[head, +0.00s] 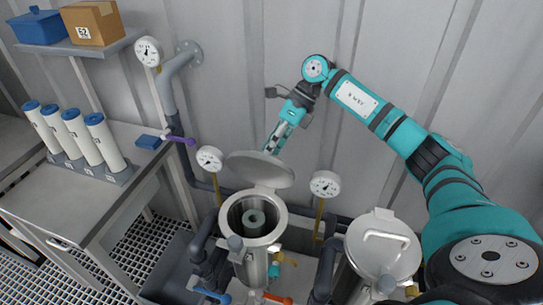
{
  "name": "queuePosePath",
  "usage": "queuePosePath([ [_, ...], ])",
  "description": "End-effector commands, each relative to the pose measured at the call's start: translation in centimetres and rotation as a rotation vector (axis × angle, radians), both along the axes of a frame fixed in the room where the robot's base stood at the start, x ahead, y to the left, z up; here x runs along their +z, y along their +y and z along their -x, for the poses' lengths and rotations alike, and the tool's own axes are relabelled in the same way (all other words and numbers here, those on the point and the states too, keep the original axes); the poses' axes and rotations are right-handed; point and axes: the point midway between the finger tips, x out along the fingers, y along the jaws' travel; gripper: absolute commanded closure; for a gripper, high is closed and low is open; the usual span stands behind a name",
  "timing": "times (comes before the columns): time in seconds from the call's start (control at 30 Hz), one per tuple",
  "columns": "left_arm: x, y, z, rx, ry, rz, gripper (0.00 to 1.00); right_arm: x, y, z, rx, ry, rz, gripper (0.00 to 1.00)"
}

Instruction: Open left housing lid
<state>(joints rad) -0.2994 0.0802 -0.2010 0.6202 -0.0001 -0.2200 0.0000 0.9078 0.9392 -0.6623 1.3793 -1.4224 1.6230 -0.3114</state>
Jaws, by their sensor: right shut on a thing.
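The left housing (241,238) is a metal vessel with an open mouth, and a grey cylinder with a hole (253,218) shows inside it. The left housing lid (258,171) is swung up at the rear of the mouth, tilted, with its flat face toward me. My right gripper (272,146) reaches down from behind to the lid's upper edge. It is shut, apparently on the lid's handle; the grip itself is hidden behind the lid. My left gripper is out of view.
The right housing (406,267) has its lid (384,243) closed, with a bar handle. Gauges (325,184) and pipes stand close around the left housing. A bench (70,190) on the left holds several white cartridges (104,144); a shelf above carries boxes (92,22).

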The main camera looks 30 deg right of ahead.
Motion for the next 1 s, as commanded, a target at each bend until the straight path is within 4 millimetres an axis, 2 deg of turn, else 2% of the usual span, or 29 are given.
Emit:
queuePosePath([
  [0.03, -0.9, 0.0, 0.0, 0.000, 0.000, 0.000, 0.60, -1.4, -0.5, -0.1, -0.004, 0.012, 0.014, 1.00],
  [0.33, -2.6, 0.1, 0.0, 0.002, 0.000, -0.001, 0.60, -2.8, -2.0, -1.3, 0.000, 0.026, 0.016, 1.00],
  [0.6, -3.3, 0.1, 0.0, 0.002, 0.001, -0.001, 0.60, -3.5, -2.8, -2.0, 0.005, 0.082, -0.049, 1.00],
  [1.0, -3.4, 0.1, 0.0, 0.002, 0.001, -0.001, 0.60, -3.7, -3.1, -2.3, 0.010, 0.116, -0.089, 1.00],
])
